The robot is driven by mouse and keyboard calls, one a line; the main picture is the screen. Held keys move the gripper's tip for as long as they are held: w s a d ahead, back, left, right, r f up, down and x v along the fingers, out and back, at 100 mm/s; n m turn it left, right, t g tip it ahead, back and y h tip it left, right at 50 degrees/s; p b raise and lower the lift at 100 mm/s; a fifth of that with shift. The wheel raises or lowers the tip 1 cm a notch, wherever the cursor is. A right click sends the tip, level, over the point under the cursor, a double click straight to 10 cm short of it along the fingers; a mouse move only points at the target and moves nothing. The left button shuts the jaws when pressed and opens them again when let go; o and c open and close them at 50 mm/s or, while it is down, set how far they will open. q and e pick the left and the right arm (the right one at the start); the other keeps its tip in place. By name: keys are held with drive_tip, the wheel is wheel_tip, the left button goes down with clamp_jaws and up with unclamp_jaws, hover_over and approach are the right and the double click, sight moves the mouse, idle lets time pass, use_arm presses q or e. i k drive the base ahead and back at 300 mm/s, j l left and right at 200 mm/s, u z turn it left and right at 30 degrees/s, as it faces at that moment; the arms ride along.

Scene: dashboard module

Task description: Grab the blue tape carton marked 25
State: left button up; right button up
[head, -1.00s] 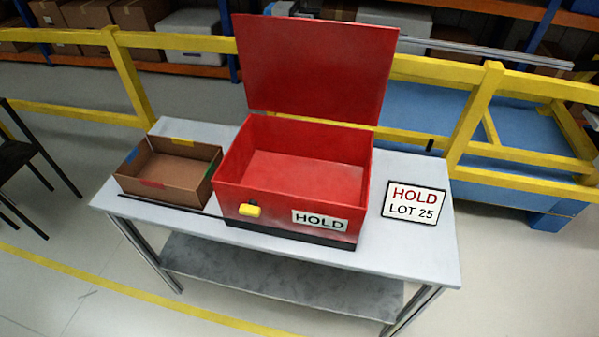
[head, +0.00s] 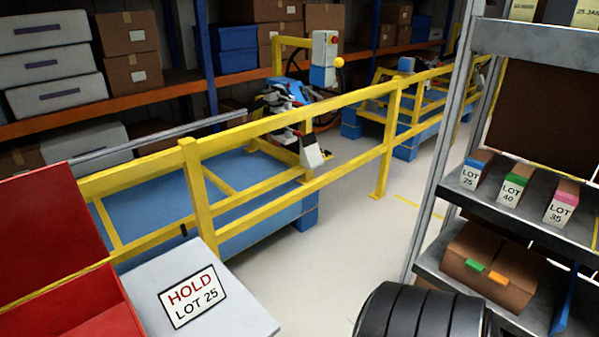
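The carton with a blue top marked LOT 25 (head: 474,172) stands on the upper visible shelf of the rack at the right in the head view. To its right on the same shelf are a green-topped carton marked LOT 40 (head: 514,187) and a pink-topped carton marked LOT 35 (head: 561,204). The three stand apart from each other. Neither of my grippers shows in the head view.
The grey rack (head: 447,155) has an upright left of the cartons. A brown box (head: 492,262) with green and orange tabs sits one shelf below. A red box (head: 100,315) and a HOLD LOT 25 sign (head: 192,296) are on the table at left. Yellow railing (head: 290,128) runs behind.

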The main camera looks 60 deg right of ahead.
sight(477, 166)
drive_tip(key=z, duration=3)
drive_tip(key=i+l+z, duration=0.25)
drive_tip(key=i+l, duration=0.3)
drive_tip(key=i, duration=0.1)
